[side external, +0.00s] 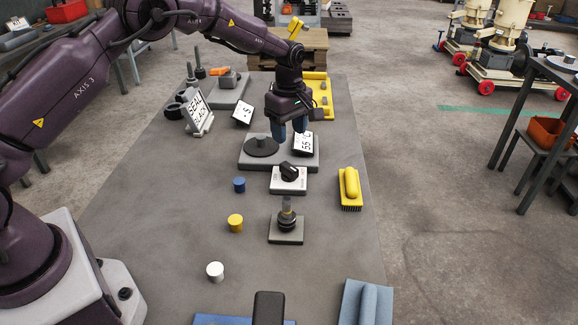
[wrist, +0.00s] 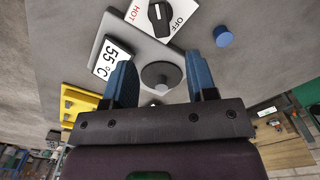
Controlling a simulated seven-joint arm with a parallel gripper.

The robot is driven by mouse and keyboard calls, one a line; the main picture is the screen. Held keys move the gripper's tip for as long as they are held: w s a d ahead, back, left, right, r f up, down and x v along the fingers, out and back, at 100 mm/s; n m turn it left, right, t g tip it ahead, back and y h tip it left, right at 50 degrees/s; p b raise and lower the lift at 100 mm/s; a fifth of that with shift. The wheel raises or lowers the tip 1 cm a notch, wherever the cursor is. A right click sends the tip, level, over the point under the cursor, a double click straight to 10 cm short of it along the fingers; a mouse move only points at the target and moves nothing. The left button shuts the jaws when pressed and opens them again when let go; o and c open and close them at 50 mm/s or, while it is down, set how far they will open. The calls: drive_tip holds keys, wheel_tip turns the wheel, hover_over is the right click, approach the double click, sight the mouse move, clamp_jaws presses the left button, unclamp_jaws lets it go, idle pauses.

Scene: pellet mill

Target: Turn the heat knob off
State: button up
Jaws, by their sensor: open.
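The heat knob (side external: 289,171) is a black knob on a white plate (side external: 290,186) on the grey bench. In the wrist view the knob (wrist: 158,18) shows at the top, between a red HOT label and a black OFF label. Its white pointer line lies between the two labels; its exact setting is hard to tell. My gripper (side external: 290,132) is open and empty, with blue fingers pointing down, above the hot plate and behind the knob. The fingers also show in the wrist view (wrist: 163,85), apart from the knob.
A grey base (side external: 248,160) with a black round plate (side external: 262,146) and a 55 °C sign (side external: 303,142) stands behind the knob. A yellow brush (side external: 350,188) lies right, a dark stamp-like tool (side external: 287,222) in front. Blue (side external: 239,185), yellow (side external: 235,222) and white (side external: 215,271) caps stand left.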

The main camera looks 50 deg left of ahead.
sight(289, 166)
wheel_tip(289, 166, down, 11)
drive_tip(key=shift+r, duration=0.1)
idle(0.3)
drive_tip(key=c, duration=0.9)
